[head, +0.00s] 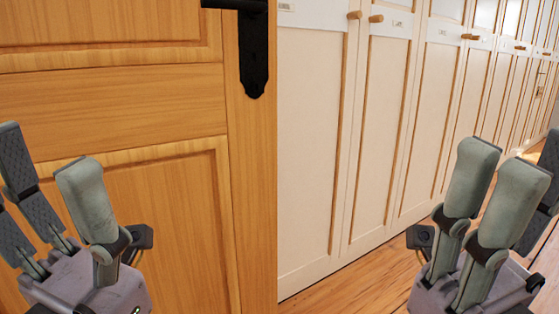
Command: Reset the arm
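My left gripper (62,185) stands at the lower left with its fingers pointing up. Its fingers are spread apart and nothing is between them. It is in front of a wooden door (110,108). My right gripper (512,185) stands at the lower right, also with its fingers up. Its fingers are spread, with no object between them, in front of the white cabinets. Both arms behind the grippers are out of view.
The wooden door fills the left half and has a black handle plate (252,55) at its upper right edge. A row of white cabinets (312,140) with round wooden knobs (376,18) runs along the right. Bare wooden floor (345,290) shows between the door and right gripper.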

